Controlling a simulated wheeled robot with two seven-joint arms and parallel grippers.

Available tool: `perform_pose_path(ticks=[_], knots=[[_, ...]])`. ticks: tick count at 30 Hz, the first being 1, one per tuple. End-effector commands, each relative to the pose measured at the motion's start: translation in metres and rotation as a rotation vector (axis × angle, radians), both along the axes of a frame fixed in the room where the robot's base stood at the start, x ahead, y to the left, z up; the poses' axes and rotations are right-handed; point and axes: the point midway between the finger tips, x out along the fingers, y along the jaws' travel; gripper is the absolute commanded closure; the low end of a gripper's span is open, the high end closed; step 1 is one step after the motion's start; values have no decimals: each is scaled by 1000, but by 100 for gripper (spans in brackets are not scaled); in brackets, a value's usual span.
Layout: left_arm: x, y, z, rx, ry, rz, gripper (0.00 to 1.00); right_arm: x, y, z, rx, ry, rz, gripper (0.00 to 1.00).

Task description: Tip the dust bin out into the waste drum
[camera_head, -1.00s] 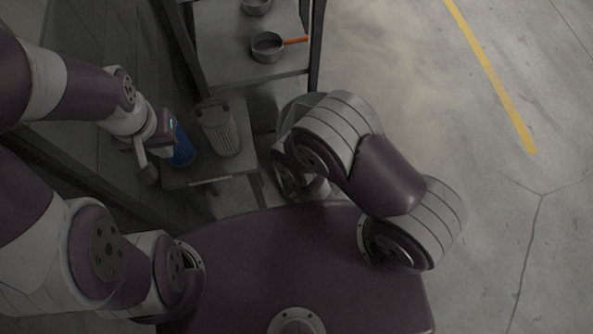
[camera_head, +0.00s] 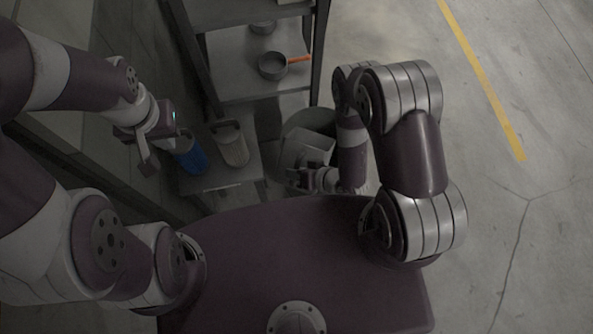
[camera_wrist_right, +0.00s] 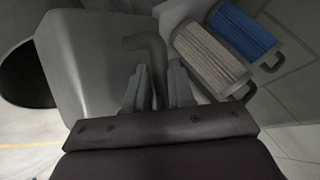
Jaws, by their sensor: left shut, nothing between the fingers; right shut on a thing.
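The grey dust bin (camera_head: 306,148) is in front of the round grey waste drum (camera_head: 312,118) in the head view, covering part of it. My right gripper (camera_head: 308,180) is shut on the bin's handle. In the right wrist view the dust bin (camera_wrist_right: 88,72) fills the left, and its bent dark handle (camera_wrist_right: 152,52) lies between the fingers of the right gripper (camera_wrist_right: 157,82). A dark round opening, probably the drum's, shows at the left edge there. I cannot tell the bin's tilt or contents. My left gripper (camera_head: 148,162) is shut and empty at the left.
A white pleated filter (camera_head: 231,146) and a blue filter (camera_head: 190,156) stand on a low stand (camera_head: 222,180) left of the bin. Behind is a shelf rack (camera_head: 240,82) with pans, one with an orange handle (camera_head: 299,60). The floor at the right is clear.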

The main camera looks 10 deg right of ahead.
Motion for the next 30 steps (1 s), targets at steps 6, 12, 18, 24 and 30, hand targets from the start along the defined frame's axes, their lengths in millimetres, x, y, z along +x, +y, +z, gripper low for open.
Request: perform_pose_path(ticks=[6, 12, 18, 24, 30], knots=[[-1, 0, -16, 0, 3, 0, 100, 34, -21, -4, 150, 229, -6, 100], [-1, 0, -49, 0, 3, 0, 100, 61, -38, -10, 278, 436, -4, 100], [-1, 0, -74, 0, 3, 0, 100, 82, -51, -7, 363, 570, -3, 100], [-1, 0, -83, 0, 2, 0, 100, 91, -57, -2, 406, 639, -3, 100], [-1, 0, -82, 0, 2, 0, 100, 92, -58, 0, 412, 654, -4, 100]])
